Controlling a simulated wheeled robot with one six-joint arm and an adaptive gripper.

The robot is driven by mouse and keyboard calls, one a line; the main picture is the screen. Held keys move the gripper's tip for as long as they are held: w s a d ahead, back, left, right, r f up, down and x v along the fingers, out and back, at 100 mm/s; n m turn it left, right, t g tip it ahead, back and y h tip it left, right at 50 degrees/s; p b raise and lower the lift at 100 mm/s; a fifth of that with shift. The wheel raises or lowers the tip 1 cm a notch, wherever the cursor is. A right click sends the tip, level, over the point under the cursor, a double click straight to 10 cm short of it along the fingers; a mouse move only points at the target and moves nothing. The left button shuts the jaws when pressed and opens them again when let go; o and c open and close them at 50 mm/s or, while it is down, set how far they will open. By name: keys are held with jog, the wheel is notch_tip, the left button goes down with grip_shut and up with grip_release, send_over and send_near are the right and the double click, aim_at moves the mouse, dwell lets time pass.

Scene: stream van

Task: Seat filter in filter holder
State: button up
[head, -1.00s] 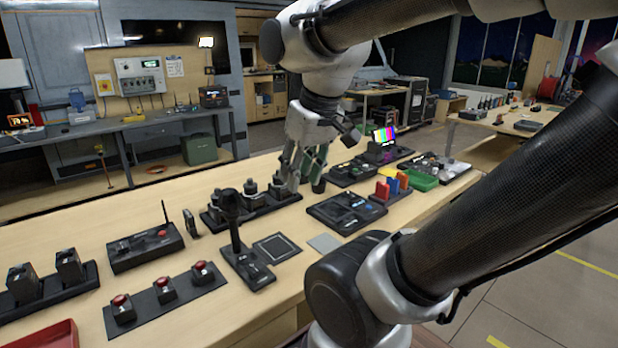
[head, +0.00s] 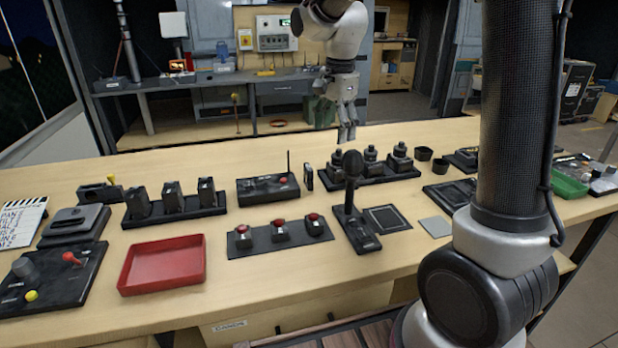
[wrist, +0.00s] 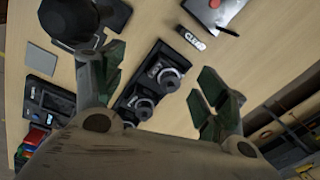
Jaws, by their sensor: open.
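A small dark upright piece (head: 308,177) stands between the radio box and the lens rack. In the wrist view it carries a label (wrist: 192,38) that seems to read "CLEAR", so it may be the filter. No part is plainly marked as the filter holder; I cannot tell which one it is. My gripper (head: 346,134) hangs above the back left of the lens rack, to the right of the labelled piece. In the wrist view my gripper (wrist: 152,75) is open and empty, its green-padded fingers wide apart and the labelled piece beyond them.
The black rack (head: 375,176) holds upright lens-like parts. A black microphone (head: 352,170) stands in front. A radio box (head: 268,188) with an antenna is left. A dark square frame (head: 387,218) and grey square (head: 436,226) lie nearby. A red tray (head: 163,264) is front left.

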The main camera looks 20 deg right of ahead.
aim_at(308, 167)
jog(key=w+a+f+m, duration=0.1)
jog(key=w+f, duration=0.1)
jog(key=w+a+f+m, duration=0.1)
jog(key=w+a+f, duration=0.1)
jog(key=w+a+f+m+g, duration=0.1)
jog(key=w+f+m, duration=0.1)
jog(key=shift+a+f, duration=0.25)
jog(key=shift+a, duration=0.05)
jog(key=f, duration=0.7)
jog(key=shift+s+a+f, duration=0.1)
jog(key=shift+a+f, duration=0.1)
jog(key=shift+f, duration=0.1)
jog(key=c, duration=1.2)
